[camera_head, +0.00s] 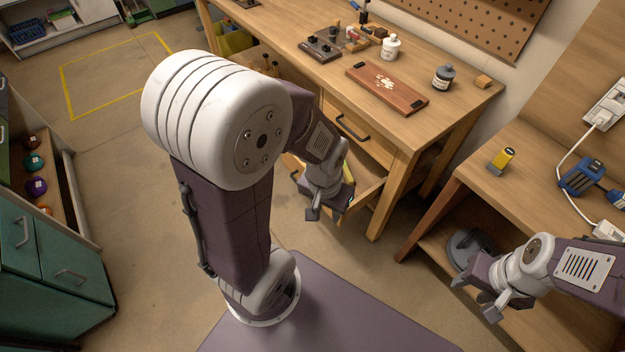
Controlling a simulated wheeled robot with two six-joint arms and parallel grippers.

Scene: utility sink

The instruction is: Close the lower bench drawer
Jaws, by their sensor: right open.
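The wooden bench (455,110) stands at the upper middle of the head view. Its upper drawer (375,146) has a dark bar handle and looks shut. The lower bench drawer (368,188) is pulled out below it, with a yellow item partly visible inside. My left gripper (328,212) is at the front of the lower drawer and covers much of its front and handle. Whether it touches the drawer, and whether its fingers are apart, I cannot tell. My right gripper (478,300) is open and empty at the lower right, by the side bench.
A wooden board (388,88), bottles and small tools lie on the bench top. The side bench (470,180) at right carries a yellow-black item (502,160) and a blue tool (582,178). Green cabinets (50,255) stand at left. The floor between is clear.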

